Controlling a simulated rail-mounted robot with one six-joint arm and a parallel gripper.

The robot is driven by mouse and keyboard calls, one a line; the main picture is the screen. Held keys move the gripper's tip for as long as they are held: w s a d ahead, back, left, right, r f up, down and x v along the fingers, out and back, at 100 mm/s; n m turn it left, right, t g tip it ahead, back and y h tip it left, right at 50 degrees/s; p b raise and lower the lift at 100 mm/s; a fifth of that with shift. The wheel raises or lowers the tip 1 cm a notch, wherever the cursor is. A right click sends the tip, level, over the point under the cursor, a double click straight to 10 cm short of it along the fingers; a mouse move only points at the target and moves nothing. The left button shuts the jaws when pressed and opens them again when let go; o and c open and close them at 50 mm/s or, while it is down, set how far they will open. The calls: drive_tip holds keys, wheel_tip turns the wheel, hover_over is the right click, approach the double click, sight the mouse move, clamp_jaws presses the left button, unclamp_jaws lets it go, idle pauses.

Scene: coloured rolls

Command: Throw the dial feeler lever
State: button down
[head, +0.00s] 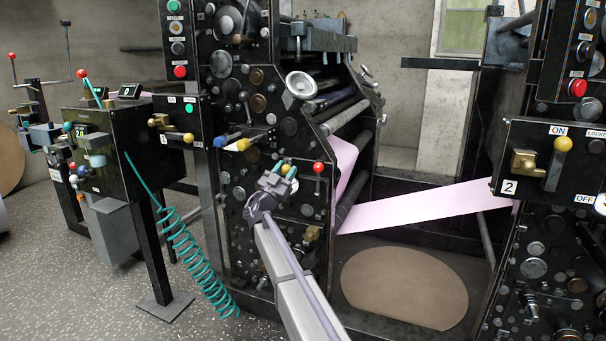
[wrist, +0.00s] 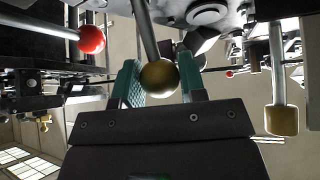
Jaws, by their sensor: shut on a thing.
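My gripper (head: 284,173) is at the front of the middle black press unit, in front of its dials. In the wrist view my gripper (wrist: 159,82) has its teal-padded fingers on either side of a brass-yellow ball knob (wrist: 160,78) and is shut on it. The knob ends a grey metal lever (wrist: 145,28) that runs up toward the machine. No label shows that names it as the dial feeler lever. In the head view the held knob is mostly hidden by my gripper.
A red ball lever (head: 318,167) stands just right of my gripper; a red ball (wrist: 92,40) shows left in the wrist view. A tan cylindrical knob (wrist: 281,120) hangs at right there. A yellow knob (head: 243,144) is left of my gripper. A pink web (head: 430,207) crosses to the right.

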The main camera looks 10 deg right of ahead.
drive_tip(key=shift+s, duration=0.1)
drive_tip(key=c, duration=0.7)
unclamp_jaws()
drive_tip(key=b+v, duration=0.6)
drive_tip(key=v, duration=0.5)
